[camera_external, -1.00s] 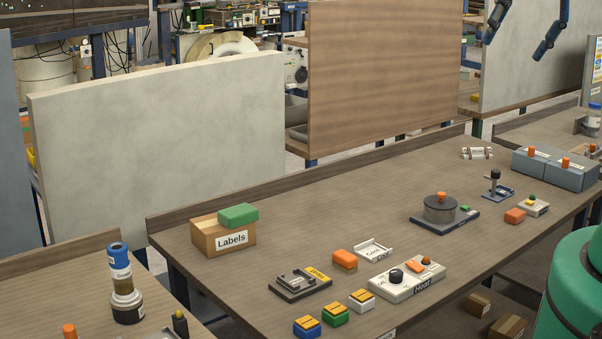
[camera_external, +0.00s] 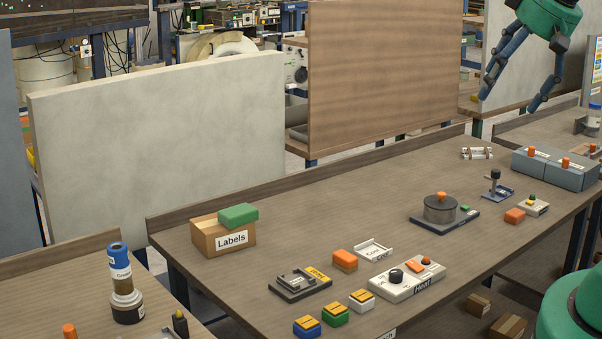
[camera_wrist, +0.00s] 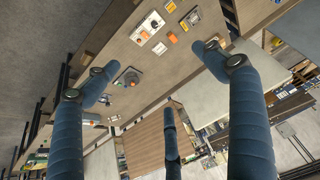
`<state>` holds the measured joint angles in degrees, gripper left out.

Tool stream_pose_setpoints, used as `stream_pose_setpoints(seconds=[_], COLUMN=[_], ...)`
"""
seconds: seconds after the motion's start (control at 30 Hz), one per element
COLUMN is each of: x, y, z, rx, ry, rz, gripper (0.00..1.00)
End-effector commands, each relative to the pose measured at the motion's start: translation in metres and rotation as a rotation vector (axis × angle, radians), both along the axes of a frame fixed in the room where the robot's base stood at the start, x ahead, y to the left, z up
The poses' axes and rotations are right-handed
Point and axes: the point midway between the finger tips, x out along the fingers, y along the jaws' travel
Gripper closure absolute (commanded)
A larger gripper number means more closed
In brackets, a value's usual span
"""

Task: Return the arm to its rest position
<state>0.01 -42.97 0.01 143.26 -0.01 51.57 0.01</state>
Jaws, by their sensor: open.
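My gripper (camera_external: 513,98) hangs at the top right of the external view, high above the back right end of the workbench (camera_external: 300,220). Its blue fingers are spread open with nothing between them. In the wrist view the fingers of my gripper (camera_wrist: 155,80) are also wide apart and empty, with the workbench (camera_wrist: 175,70) far beyond them. The green wrist (camera_external: 552,14) of my arm shows above the fingers. My green base part (camera_external: 575,310) shows at the lower right. The arm links between them are out of the picture.
On the bench are a Labels box (camera_external: 225,235) with a green lid, a Heat panel (camera_external: 407,277), a round dark device (camera_external: 440,208) and grey boxes with orange knobs (camera_external: 555,168). Upright panels (camera_external: 385,75) stand behind. The air around the gripper looks clear.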

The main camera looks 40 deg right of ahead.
Motion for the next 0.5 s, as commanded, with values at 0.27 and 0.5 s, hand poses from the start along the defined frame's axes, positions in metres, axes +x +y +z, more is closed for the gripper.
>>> stream_pose_setpoints(seconds=[0.27, 0.5], x=[0.0, 0.0], y=[0.0, 0.0], z=[-0.05, -0.06], rx=[0.0, 0.0], ry=[0.0, 0.0], rz=[0.0, 0.0], gripper=[0.16, 0.16])
